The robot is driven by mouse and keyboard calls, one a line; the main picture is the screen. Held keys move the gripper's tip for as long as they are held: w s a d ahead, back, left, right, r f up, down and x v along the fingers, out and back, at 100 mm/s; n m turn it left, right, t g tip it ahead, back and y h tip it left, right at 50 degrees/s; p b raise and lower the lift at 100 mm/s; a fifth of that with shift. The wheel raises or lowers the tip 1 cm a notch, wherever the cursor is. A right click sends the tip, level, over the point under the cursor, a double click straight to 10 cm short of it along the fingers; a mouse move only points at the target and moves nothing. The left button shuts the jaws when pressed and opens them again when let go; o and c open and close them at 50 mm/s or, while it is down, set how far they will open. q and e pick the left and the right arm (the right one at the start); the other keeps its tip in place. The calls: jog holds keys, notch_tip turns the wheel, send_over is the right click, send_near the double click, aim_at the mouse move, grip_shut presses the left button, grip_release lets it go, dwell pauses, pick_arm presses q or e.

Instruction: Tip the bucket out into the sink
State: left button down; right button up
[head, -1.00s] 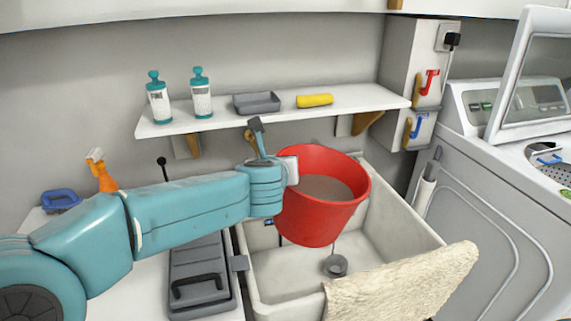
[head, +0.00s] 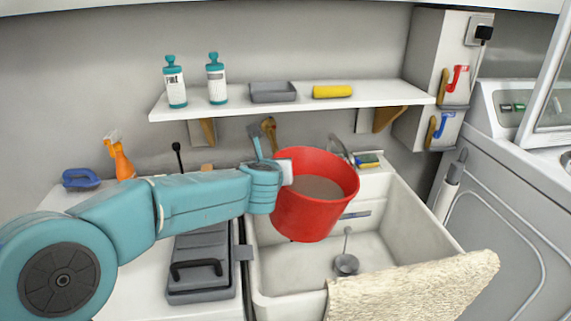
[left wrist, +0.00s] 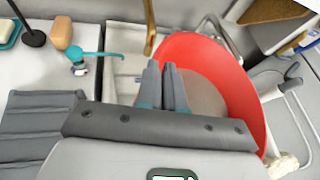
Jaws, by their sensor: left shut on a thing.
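The red bucket (head: 310,215) hangs over the left part of the white sink (head: 400,240) in the head view. It is close to upright and holds greyish-brown liquid (head: 318,187). My left gripper (head: 283,172) is shut on the bucket at its left rim. In the left wrist view the fingertips of my left gripper (left wrist: 164,72) lie over the near side of the bucket (left wrist: 240,85). The grip point itself is partly hidden. A grey plug or strainer (head: 346,264) sits in the sink bottom. My right gripper is not in view.
A cream towel (head: 415,287) drapes over the sink's front edge. A shelf (head: 300,103) with bottles, a grey tray and a yellow roll is above. A grey case (head: 203,265) lies on the left counter. A washing machine (head: 520,190) stands right. The sink's right half is clear.

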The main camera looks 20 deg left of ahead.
pick_arm(q)
jog(key=a+r+m+t+y+p, duration=0.2)
jog(key=a+r+m+y+p, duration=0.25)
jog(key=r+m+p, duration=0.35)
jog(key=d+f+m+t+b, duration=0.2)
jog(key=d+m, duration=0.3)
jog(key=d, duration=0.4)
jog(key=w+d+f+m+t+b, duration=0.1)
jog(key=d+f+m+b, duration=0.3)
jog(key=d, duration=0.6)
jog(key=shift+f+m+t+b, duration=0.15)
jog(key=shift+m+t+b, duration=0.35)
jog(key=shift+t, duration=0.3)
jog(key=shift+d, duration=0.1)
dwell(1.6)
